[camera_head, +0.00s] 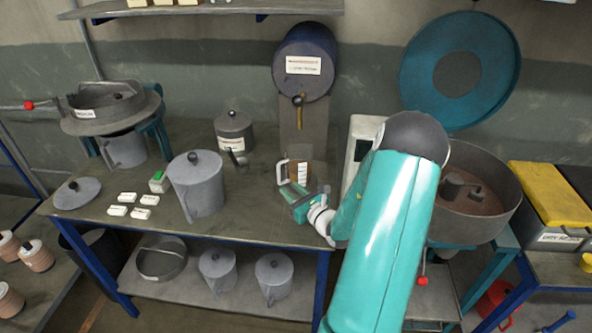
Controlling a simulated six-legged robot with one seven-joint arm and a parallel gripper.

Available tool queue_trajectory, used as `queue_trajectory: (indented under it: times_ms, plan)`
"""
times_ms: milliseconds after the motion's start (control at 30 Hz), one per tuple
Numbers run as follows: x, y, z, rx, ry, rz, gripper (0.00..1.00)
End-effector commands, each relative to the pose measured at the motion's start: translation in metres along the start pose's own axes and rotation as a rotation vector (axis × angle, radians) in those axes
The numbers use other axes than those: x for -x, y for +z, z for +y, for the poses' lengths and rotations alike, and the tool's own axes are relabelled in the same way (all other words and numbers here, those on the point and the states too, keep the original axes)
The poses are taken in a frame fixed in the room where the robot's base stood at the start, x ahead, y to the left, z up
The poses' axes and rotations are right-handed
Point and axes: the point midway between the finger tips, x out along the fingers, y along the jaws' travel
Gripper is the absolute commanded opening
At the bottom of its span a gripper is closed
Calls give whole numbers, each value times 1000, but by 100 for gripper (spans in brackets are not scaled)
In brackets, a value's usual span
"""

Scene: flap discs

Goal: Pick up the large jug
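A large grey jug (196,187) with a lid and a dark knob stands upright on the workbench, left of centre. A smaller measuring jug (304,174) with a white handle and brown contents stands further right, under the tap of a drum. My gripper (288,190), teal and grey, is low over the bench just in front of the measuring jug. It is well to the right of the large grey jug and apart from it. My teal arm comes in from the lower right. The fingers are small and partly hidden, so their opening is unclear.
A grey lidded pot (234,127) stands behind the large jug. White labelled blocks (128,198) and a loose lid (77,193) lie to its left. More jugs (217,268) stand on the shelf below. A round mixing pan (468,205) is at right. The bench front is fairly clear.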

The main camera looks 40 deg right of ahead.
Motion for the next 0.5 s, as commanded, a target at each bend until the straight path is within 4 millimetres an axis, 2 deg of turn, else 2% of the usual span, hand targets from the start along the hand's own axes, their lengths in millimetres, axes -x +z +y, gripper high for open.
queue_trajectory:
  times_ms: [267,500]
  plan:
    - [-26,0,-2,-3,-5,-2,30]
    - [-61,2,-1,-2,-3,-2,30]
